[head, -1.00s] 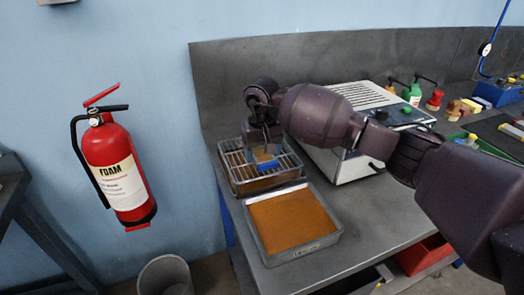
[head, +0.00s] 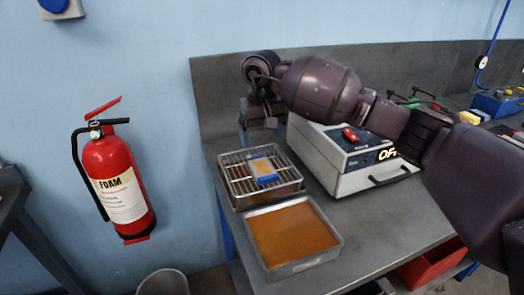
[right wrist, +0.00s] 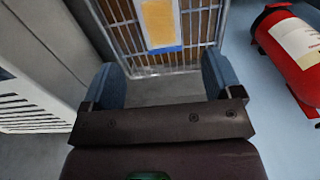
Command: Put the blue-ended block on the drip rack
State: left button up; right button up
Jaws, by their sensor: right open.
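In the right wrist view the block (right wrist: 159,24) shows at the top, on the rack's bars (right wrist: 197,28). My right gripper (head: 262,128) is above and behind the rack, apart from the block. In the right wrist view its two blue-grey fingers (right wrist: 164,75) are wide apart with nothing between them. My left gripper is not in view.
A tray of orange-brown liquid (head: 293,235) stands in front of the rack. A white box with a red switch (head: 352,160) is to the right, below my right arm. A red fire extinguisher (head: 117,180) hangs on the wall at left.

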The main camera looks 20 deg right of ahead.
notch_tip(320, 180, up, 3)
jog(key=shift+f, duration=0.15)
dwell(0.4)
